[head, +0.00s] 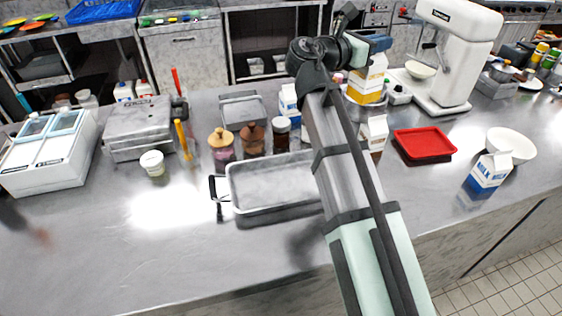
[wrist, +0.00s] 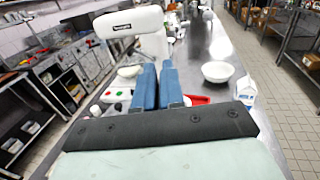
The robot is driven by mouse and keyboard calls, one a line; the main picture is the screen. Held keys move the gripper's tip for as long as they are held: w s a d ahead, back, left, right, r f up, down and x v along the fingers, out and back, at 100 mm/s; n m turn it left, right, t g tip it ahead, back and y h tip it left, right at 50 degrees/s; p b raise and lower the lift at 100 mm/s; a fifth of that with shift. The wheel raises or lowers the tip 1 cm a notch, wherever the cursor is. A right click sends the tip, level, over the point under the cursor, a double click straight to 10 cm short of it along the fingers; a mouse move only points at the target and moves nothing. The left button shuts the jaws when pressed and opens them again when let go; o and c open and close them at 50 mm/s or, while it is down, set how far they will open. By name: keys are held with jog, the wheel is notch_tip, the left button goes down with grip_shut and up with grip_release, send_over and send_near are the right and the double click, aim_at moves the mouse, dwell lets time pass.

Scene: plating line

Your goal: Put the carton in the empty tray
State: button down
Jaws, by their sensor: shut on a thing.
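My gripper (head: 370,42) is raised over the back of the counter in the head view. Its blue fingers also show in the wrist view (wrist: 158,88). It is shut on a yellow and white carton (head: 367,82), which hangs below the fingers, about upright. The wrist view does not show this carton. A red tray (head: 424,144) lies empty on the counter, to the right of and nearer than the gripper; part of it shows in the wrist view (wrist: 200,100). A grey metal tray (head: 240,208) also looks empty, with its right end behind my arm.
A blue and white carton (head: 490,173) and a white bowl (head: 512,143) stand right of the red tray. Other cartons (head: 375,133) (head: 289,104) and jars (head: 252,140) stand near my arm. A white mixer (head: 455,50) stands behind. The front left counter is clear.

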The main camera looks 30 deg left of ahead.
jog(key=s+a+n+t+y, duration=0.1)
jog(key=s+a, duration=0.5)
jog(key=s, duration=0.4)
jog(key=s+a+n+y, duration=0.1)
jog(key=s+a+y, duration=0.1)
jog(key=s+a, duration=0.65)
notch_tip(320, 180, down, 21)
jog(key=s+d, duration=0.1)
jog(key=shift+d, duration=0.4)
jog(key=shift+s+f, duration=0.1)
jog(key=shift+f, duration=0.1)
jog(key=c, duration=1.2)
grip_release()
jog(key=shift+c, duration=0.2)
jog(key=v, duration=1.2)
jog(key=shift+f, duration=0.15)
